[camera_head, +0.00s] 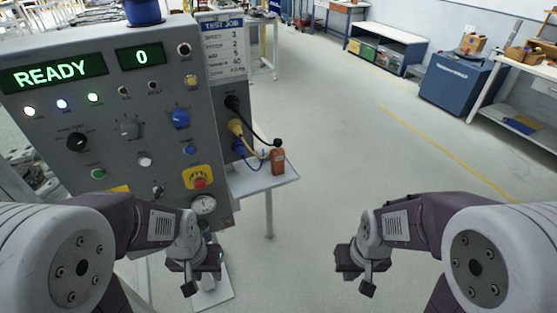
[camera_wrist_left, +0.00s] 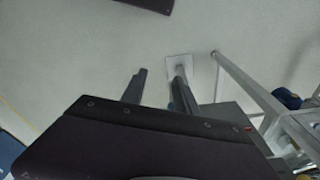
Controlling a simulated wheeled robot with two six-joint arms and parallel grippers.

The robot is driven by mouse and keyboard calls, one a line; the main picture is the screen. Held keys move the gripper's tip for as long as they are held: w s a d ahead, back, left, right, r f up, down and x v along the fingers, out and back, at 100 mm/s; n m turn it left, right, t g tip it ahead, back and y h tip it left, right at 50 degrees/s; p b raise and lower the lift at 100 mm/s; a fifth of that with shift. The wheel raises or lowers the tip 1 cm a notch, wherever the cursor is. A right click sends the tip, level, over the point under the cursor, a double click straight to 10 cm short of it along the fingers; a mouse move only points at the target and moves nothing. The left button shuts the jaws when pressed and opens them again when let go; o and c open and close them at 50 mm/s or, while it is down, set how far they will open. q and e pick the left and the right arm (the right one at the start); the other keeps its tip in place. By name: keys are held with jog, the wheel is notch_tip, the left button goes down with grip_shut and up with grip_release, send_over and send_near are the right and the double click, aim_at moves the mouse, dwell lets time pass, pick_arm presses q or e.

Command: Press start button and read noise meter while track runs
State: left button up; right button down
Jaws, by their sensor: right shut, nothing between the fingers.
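The grey control panel (camera_head: 125,130) stands at the left and its display reads READY and 0. A green button (camera_head: 98,174) sits low on the panel's left; its label is too small to read. An orange handheld meter with a black ball on top, which looks like the noise meter (camera_head: 278,162), stands on a side shelf right of the panel; its reading is not legible. My left gripper (camera_head: 206,268) hangs below the panel's lower right corner, touching nothing; its fingers are apart and empty in the left wrist view (camera_wrist_left: 160,82). My right gripper (camera_head: 357,268) is shut and empty over open floor.
A red emergency button (camera_head: 199,183) on a yellow plate and a round gauge (camera_head: 204,204) are on the panel's lower right. Cables run to the side shelf (camera_head: 262,182). A blue cabinet (camera_head: 455,82) and benches stand far right. The middle floor is clear.

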pick_arm(q)
grip_shut()
dwell(1.6)
